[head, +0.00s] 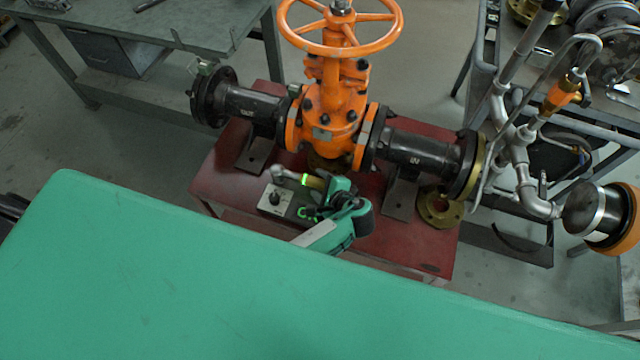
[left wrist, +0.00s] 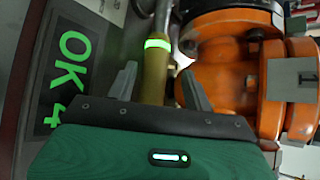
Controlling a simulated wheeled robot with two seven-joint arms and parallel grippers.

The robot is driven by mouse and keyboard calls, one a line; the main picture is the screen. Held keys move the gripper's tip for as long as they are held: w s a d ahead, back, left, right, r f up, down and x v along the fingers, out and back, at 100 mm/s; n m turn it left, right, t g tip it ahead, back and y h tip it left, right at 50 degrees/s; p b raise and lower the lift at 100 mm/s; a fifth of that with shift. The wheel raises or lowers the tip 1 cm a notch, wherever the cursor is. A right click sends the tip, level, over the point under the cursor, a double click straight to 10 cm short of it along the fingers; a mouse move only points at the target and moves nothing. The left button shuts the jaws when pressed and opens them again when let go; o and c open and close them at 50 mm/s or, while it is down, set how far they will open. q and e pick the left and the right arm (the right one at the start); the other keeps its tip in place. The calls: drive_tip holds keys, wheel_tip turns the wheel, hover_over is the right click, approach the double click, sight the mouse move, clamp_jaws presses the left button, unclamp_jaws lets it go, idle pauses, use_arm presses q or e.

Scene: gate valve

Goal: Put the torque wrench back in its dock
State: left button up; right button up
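The torque wrench (head: 312,182) has a brass-coloured handle with a glowing green ring and a grey head at its left end. It lies near a small grey box with a black knob (head: 272,200) on the red stand, in front of the orange valve. My left gripper (head: 328,187) is at its handle. In the left wrist view the handle (left wrist: 153,80) stands between the two spread fingers (left wrist: 158,88), with a gap visible at the right finger. A dark screen (left wrist: 72,75) beside it reads "OK 4", cut off by my gripper. I cannot identify the dock for certain. My right gripper is out of view.
The orange gate valve (head: 335,110) with its handwheel and dark pipes is bolted above the red stand (head: 225,175), close behind my left gripper. Grey metal pipework (head: 520,160) rises at the right. A grey workbench (head: 150,28) stands at the back left.

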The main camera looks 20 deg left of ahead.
use_arm(q)
drive_tip(key=shift+s+f, duration=0.1)
drive_tip(key=shift+f, duration=0.1)
drive_tip(key=shift+s+d+r, duration=0.25)
drive_tip(key=shift+d, duration=0.1)
drive_tip(key=b+v, duration=0.2)
drive_tip(key=v, duration=1.1)
drive_tip(key=shift+a+r, duration=0.1)
drive_tip(key=shift+a, duration=0.05)
